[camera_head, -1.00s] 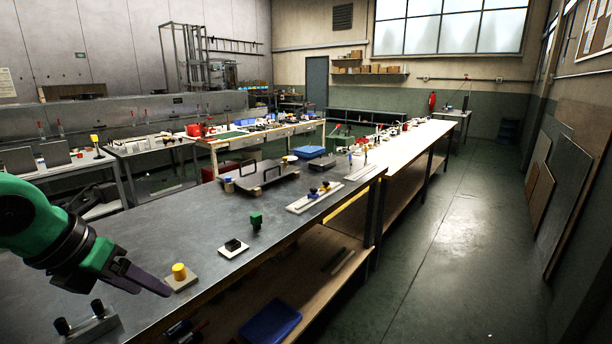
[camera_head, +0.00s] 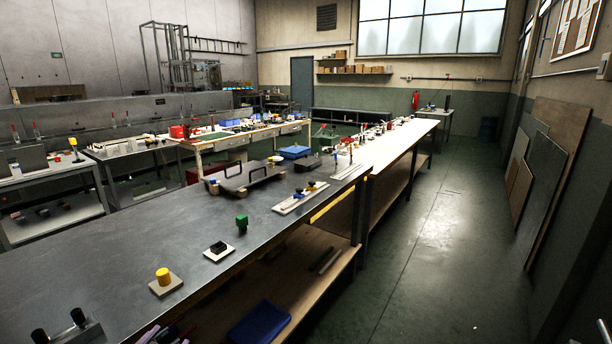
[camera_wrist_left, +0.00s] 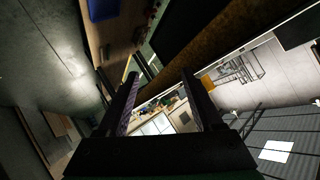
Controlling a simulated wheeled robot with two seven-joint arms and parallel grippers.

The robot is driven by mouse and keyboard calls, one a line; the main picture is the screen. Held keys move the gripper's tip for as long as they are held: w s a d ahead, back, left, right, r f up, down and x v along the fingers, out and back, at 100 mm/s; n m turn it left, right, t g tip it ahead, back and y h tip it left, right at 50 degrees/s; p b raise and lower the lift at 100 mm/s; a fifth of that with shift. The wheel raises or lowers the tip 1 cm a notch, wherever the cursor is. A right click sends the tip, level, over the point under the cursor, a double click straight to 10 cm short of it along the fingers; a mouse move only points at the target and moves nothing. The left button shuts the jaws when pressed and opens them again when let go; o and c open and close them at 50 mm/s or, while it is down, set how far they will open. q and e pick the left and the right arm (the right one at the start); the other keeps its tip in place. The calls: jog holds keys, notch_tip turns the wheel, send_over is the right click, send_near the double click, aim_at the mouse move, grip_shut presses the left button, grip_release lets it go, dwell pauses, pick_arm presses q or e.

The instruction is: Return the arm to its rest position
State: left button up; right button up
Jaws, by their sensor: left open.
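My left gripper (camera_wrist_left: 159,76) shows in the left wrist view with its two dark fingers apart and nothing between them. The wrist view is tilted, with the room lying on its side. My left arm and gripper do not show in the head view now. My right arm and gripper are in neither view.
The dark metal bench (camera_head: 110,262) carries a yellow cylinder (camera_head: 163,275) on a small plate, a black block (camera_head: 218,247) on a white plate and a green block (camera_head: 242,222). A blue bin (camera_head: 258,322) sits on the lower shelf. The floor aisle (camera_head: 430,250) to the right is clear.

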pick_arm(q)
jog(key=s+d+f+n+g+h, duration=0.1)
jog(key=s+d+f+g, duration=0.1)
jog(key=s+f+g, duration=0.4)
jog(key=s+d+f+n+g+h, duration=0.1)
jog(key=s+d+f+g+h, duration=0.15)
jog(key=s+f, duration=0.65)
jog(key=s+f+g+y+p, duration=0.1)
jog(key=s+f+p, duration=0.1)
jog(key=f, duration=0.8)
jog(key=s+f+g+p, duration=0.1)
jog(key=s+f+p, duration=0.1)
jog(key=f, duration=0.7)
jog(key=s+a+f+p, duration=0.1)
jog(key=s+f, duration=0.4)
jog(key=s, duration=0.3)
jog(key=s+a+f+p, duration=0.1)
jog(key=s+a+f, duration=0.1)
jog(key=s+f, duration=0.4)
jog(key=shift+s+f+g, duration=0.15)
jog(key=shift+s+g, duration=0.2)
jog(key=shift+s, duration=0.55)
